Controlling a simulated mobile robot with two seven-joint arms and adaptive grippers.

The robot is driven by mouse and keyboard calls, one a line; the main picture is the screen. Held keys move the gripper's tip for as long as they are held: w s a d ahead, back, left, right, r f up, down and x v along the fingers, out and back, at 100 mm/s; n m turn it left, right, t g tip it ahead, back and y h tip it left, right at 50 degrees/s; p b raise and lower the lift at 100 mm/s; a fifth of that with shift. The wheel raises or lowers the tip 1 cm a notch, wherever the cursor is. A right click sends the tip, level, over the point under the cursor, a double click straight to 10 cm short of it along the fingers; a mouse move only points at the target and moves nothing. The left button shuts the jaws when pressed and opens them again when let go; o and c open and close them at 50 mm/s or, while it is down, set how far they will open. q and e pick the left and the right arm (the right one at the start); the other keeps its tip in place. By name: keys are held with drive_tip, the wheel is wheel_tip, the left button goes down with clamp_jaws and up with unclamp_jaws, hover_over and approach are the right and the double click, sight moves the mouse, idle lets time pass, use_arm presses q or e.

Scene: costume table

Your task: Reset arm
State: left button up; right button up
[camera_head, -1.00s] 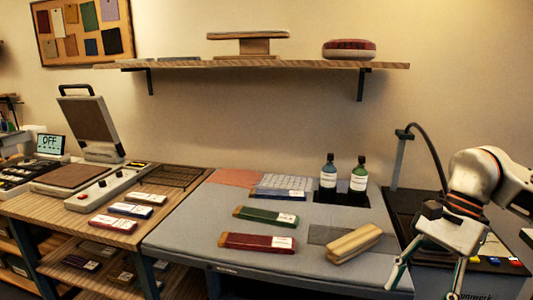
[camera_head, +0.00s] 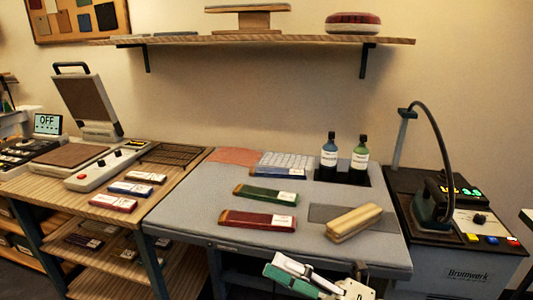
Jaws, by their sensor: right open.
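My right gripper (camera_head: 315,272) shows at the bottom edge, just in front of the grey table (camera_head: 185,225). It is open, with nothing visible between its fingers; its lower part is cut off by the frame. My right arm is mostly out of view. My left gripper is not in view. On the table lie a red box (camera_head: 258,220), a green box (camera_head: 266,195) and a tan wooden block (camera_head: 353,221), all apart from the gripper.
Two dark bottles (camera_head: 328,158) stand at the table's back right. A black iron (camera_head: 431,205) rests on the station (camera_head: 465,262) at right. A heat press (camera_head: 90,110) with its lid raised stands at left. A shelf (camera_head: 250,40) hangs above.

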drive_tip(key=w+d+f+m+t+h, duration=0.1)
drive_tip(key=d+f+m+t+h, duration=0.4)
drive_tip(key=f+m, duration=0.45)
drive_tip(key=w+d+f+m+t+h, duration=0.2)
drive_tip(key=d+f+m+t+h, duration=0.35)
drive_tip(key=m, duration=0.65)
drive_tip(key=s+d+f+m+g+h, duration=0.3)
drive_tip(key=s+f, duration=0.4)
drive_tip(key=f, duration=0.4)
drive_tip(key=s+d+f+m+g+h, duration=0.3)
drive_tip(key=s+f+m+h, duration=0.2)
drive_tip(key=s+f+m, duration=0.3)
wheel_tip(320, 180, down, 4)
drive_tip(key=shift+s+d+r, duration=0.15)
drive_tip(key=shift+d+r, duration=0.1)
drive_tip(key=shift+d, duration=0.15)
